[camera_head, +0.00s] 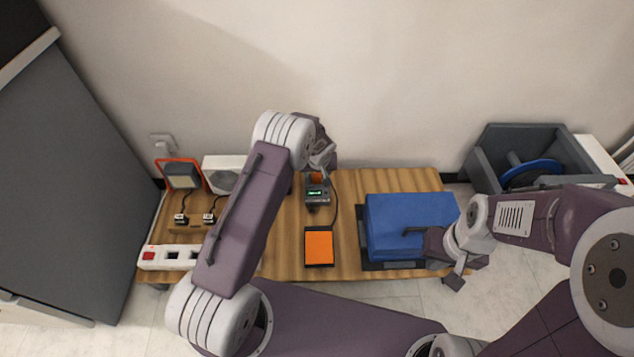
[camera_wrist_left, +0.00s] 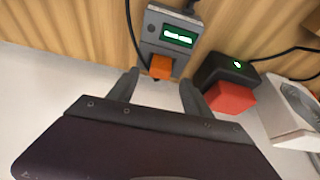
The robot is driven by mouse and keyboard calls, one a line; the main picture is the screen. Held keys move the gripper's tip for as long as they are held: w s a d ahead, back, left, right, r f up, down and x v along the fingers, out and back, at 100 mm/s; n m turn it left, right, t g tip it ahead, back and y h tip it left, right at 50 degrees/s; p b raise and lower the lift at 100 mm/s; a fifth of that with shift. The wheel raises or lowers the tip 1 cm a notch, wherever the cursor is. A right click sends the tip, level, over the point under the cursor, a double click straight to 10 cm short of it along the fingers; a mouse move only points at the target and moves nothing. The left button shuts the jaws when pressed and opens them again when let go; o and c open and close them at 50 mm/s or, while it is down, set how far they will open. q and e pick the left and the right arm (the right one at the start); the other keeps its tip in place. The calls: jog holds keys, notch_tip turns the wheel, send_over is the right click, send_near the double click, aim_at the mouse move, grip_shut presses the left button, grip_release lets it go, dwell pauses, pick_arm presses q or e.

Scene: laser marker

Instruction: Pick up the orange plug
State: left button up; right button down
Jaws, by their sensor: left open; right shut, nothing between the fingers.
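The orange plug (camera_wrist_left: 160,67) sits against the near end of a grey box with a green-lit display (camera_wrist_left: 178,38) in the left wrist view. A small orange patch of the plug (camera_head: 316,177) shows just below my left gripper in the head view. My left gripper (camera_head: 324,163) is open and empty, above the far side of the table. In the wrist view its fingertips (camera_wrist_left: 158,82) lie to either side of the plug's near end, apart from it as far as I can see. My right gripper (camera_head: 457,272) is shut and empty by the table's right front corner.
An orange pad (camera_head: 319,246) lies on the wooden table (camera_head: 348,190), with a black cable beside it. A blue case (camera_head: 405,225) is on the right. A power strip (camera_head: 170,257) and lamp (camera_head: 182,176) are left. A red block (camera_wrist_left: 230,97) on a black box is close right of my left fingers.

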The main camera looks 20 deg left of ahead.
aim_at(317, 175)
pick_arm(q)
jog(key=b+x, duration=0.1)
jog(key=x, duration=0.2)
jog(key=shift+f, duration=0.2)
pick_arm(e)
notch_tip(317, 175, down, 2)
jog(key=shift+f, duration=0.2)
pick_arm(q)
jog(key=shift+r, duration=0.1)
grip_shut()
jog(key=shift+r, duration=0.1)
pick_arm(e)
jog(key=shift+r, duration=0.1)
